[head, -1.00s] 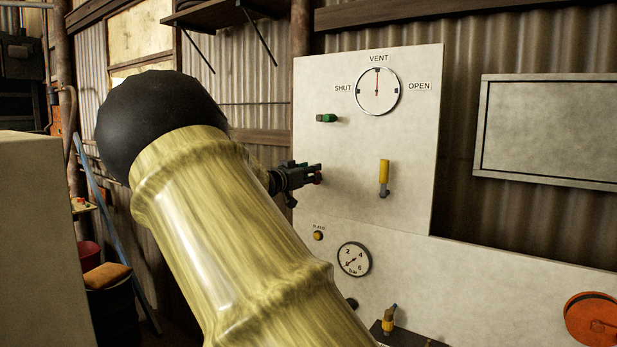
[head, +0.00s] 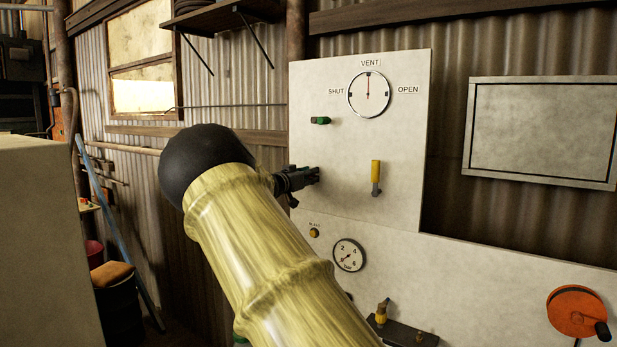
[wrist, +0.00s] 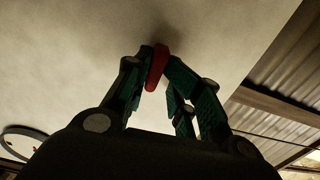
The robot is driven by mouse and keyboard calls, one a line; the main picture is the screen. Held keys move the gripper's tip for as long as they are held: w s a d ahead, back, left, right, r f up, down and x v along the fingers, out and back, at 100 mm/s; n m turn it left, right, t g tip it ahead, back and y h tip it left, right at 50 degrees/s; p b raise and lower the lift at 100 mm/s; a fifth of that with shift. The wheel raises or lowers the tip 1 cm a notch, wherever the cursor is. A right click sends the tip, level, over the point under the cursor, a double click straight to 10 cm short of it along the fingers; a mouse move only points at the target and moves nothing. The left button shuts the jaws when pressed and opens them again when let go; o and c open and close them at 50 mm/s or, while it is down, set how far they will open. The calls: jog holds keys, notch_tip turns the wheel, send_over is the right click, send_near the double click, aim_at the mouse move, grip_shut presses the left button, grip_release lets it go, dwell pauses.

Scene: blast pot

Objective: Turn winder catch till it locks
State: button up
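My gripper (head: 314,176) is at the upper white panel, left of a yellow-handled lever (head: 376,173). In the wrist view, a small red lever (wrist: 157,66) sits between my two fingertips (wrist: 157,70), which close in on both its sides. In the head view my gripper hides this red piece. No label marks it as the winder catch. An orange wheel (head: 577,311) with a black crank knob (head: 602,331) is at the lower right, and its lower edge is partly cut off from clear view.
A green knob (head: 320,121) and the vent dial (head: 368,95), needle upright, are above my gripper. A pressure gauge (head: 348,255) and an amber button (head: 314,233) are below. A ledge with a small valve (head: 381,313) stands lower. My pale forearm hides part of the panel.

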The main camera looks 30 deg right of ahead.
jog(key=shift+s+d+r, duration=0.1)
jog(key=shift+s+d, duration=0.35)
grip_shut()
